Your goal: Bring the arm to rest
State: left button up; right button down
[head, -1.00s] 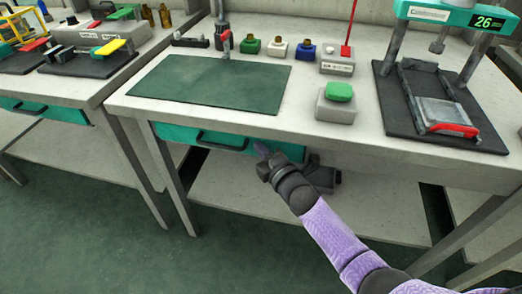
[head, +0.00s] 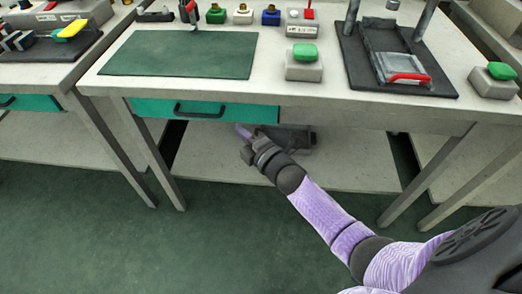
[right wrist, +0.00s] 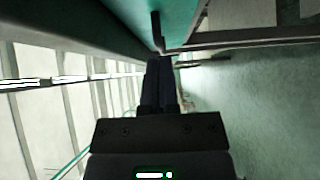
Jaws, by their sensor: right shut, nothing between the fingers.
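My right arm comes in from the lower right of the head view. Its gripper (head: 243,143) is in front of the bench, just below and in front of the right end of the teal drawer (head: 155,108). The gripper is shut and holds nothing. In the right wrist view its dark fingers (right wrist: 160,85) lie close together and point toward the teal drawer front (right wrist: 178,22) and its dark handle (right wrist: 157,30). I cannot tell whether they touch anything. The drawer looks closed. My left gripper is not in view.
The bench top holds a green mat (head: 182,54), a grey box with a green button (head: 304,64) and a press stand on a black base (head: 435,85). A dark grey object (head: 290,137) sits on the lower shelf (head: 340,172). The floor in front is clear.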

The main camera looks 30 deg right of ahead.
jog(key=s+d+f+m+g+h+p, duration=0.1)
jog(key=s+f+m+g+p, duration=0.25)
jog(key=s+f, duration=0.4)
jog(key=s+f+m+g+h+p, duration=0.1)
jog(key=s+f+m+g+p, duration=0.25)
jog(key=s, duration=0.75)
jog(key=s+d+f+m+g+h+p, duration=0.15)
jog(key=s+f+m+g, duration=0.35)
jog(key=s, duration=0.5)
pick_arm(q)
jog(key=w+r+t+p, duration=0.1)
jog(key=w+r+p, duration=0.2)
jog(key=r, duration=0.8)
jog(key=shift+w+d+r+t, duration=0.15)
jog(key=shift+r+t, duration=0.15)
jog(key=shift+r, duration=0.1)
pick_arm(e)
jog(key=s+f+m+g, duration=0.1)
jog(key=s+m+g, duration=0.1)
jog(key=s, duration=0.9)
jog(key=s+a+f+m+g, duration=0.1)
jog(key=s+f+m+g, duration=0.1)
jog(key=s, duration=1)
jog(key=shift+f+m+g, duration=0.15)
jog(key=shift+m+g, duration=0.35)
jog(key=shift+g, duration=0.7)
